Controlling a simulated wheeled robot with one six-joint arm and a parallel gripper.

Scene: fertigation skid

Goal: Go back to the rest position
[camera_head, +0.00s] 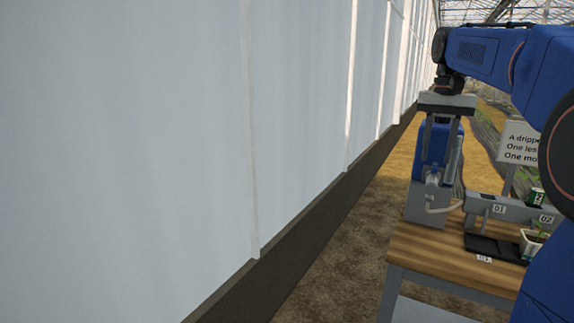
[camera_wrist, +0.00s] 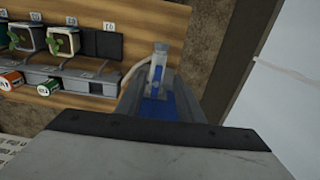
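My gripper (camera_head: 438,158) points down at the end of my blue arm, at the right of the head view. Its two grey fingers stand apart, with the blue body of a pump-like unit (camera_head: 428,172) showing between and beside them. The unit stands on the left end of the wooden bench (camera_head: 410,246). In the wrist view my gripper (camera_wrist: 160,92) has the unit's blue part (camera_wrist: 158,108) and pale upright fitting between its fingers. I see no object held. Whether the fingers touch the unit cannot be told.
A grey rail (camera_head: 484,208) with numbered stations runs right from the unit, joined by a pale hose. Dark trays (camera_head: 492,248) and a potted plant (camera_head: 531,243) stand before it. A sign (camera_head: 521,142) stands behind. A pale greenhouse wall (camera_head: 180,130) fills the left.

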